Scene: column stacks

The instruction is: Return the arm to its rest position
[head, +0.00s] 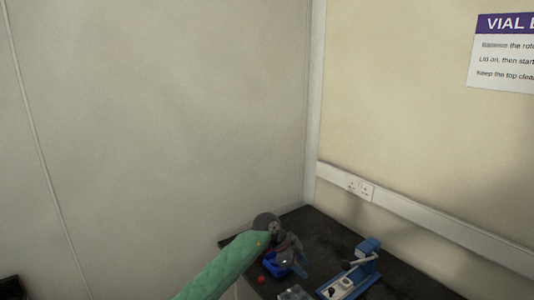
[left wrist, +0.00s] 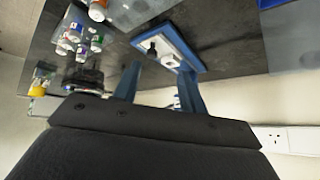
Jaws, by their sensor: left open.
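My left arm in its green sleeve (head: 225,268) comes in from the bottom of the head view and reaches over the dark bench. My left gripper (head: 294,258) is at its end, small and partly hidden by the wrist. In the left wrist view the left gripper (left wrist: 158,88) shows two blue fingers held apart, with no object seen between them. A blue-framed device with a white plate and a black knob (left wrist: 169,49) lies beyond the fingers. My right gripper is in neither view.
The dark bench (head: 325,238) sits in the wall corner. A blue and white lever device (head: 352,272) stands right of my gripper. A small red item (head: 261,279) lies to its left. Several capped vials (left wrist: 72,38) show at the wrist view's left. A wall socket (head: 359,187) is above the bench.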

